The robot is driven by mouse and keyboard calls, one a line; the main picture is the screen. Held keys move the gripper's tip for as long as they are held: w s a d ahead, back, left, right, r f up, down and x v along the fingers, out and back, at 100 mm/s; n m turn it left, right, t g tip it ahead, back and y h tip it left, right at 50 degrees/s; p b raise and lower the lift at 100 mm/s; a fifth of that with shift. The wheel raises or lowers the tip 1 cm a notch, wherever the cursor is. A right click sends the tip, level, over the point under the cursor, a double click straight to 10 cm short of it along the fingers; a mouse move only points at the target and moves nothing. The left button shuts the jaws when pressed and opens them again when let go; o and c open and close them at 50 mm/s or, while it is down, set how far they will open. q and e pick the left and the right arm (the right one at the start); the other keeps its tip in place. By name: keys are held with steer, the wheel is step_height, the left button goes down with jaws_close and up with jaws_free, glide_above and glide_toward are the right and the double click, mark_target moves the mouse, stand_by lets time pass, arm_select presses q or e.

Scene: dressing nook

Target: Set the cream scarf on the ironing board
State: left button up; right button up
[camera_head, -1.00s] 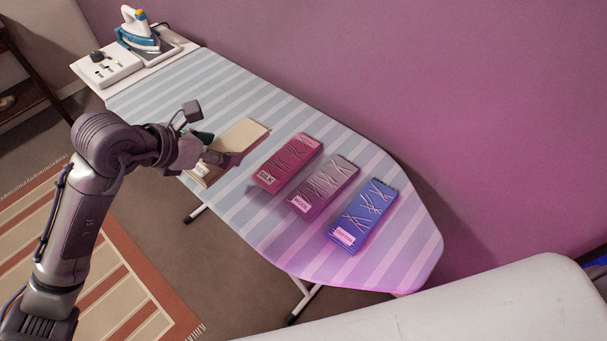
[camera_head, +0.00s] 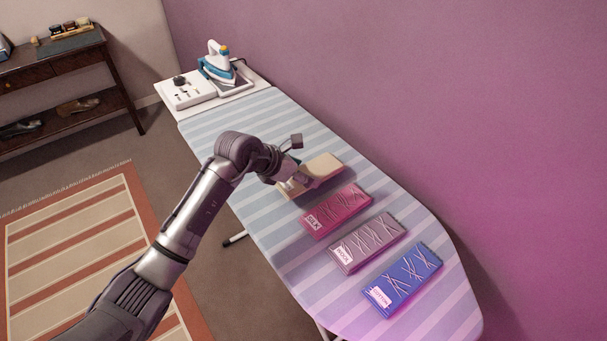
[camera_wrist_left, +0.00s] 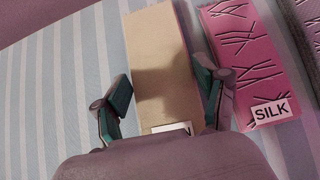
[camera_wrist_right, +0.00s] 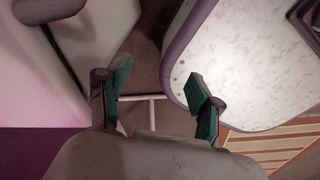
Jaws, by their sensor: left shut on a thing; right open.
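The cream scarf (camera_head: 322,166) is a flat folded oblong at the ironing board (camera_head: 225,133), beside the red SILK piece. It also shows in the left wrist view (camera_wrist_left: 158,50), with striped cover around it and part of a white label at its near end. I cannot tell whether it rests fully on the cover or sits slightly above. My left gripper (camera_head: 296,183) is shut on its near end, one finger on each side, as the left wrist view (camera_wrist_left: 163,95) shows. My right gripper (camera_wrist_right: 160,88) is open and empty, away from the scarf.
The red SILK (camera_head: 336,211), grey WOOL (camera_head: 367,243) and blue COTTON (camera_head: 403,279) pieces lie in a row on the board. An iron (camera_head: 218,64) stands at the far end. Bare striped cover lies between iron and scarf. A purple wall (camera_head: 400,90) runs behind.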

arm_select(q)
step_height(320, 180, down, 2)
steer(key=shift+f, duration=0.1)
steer(key=shift+f, duration=0.2)
steer(key=shift+f, duration=0.1)
steer(key=o, duration=1.1)
steer(key=shift+o, duration=0.2)
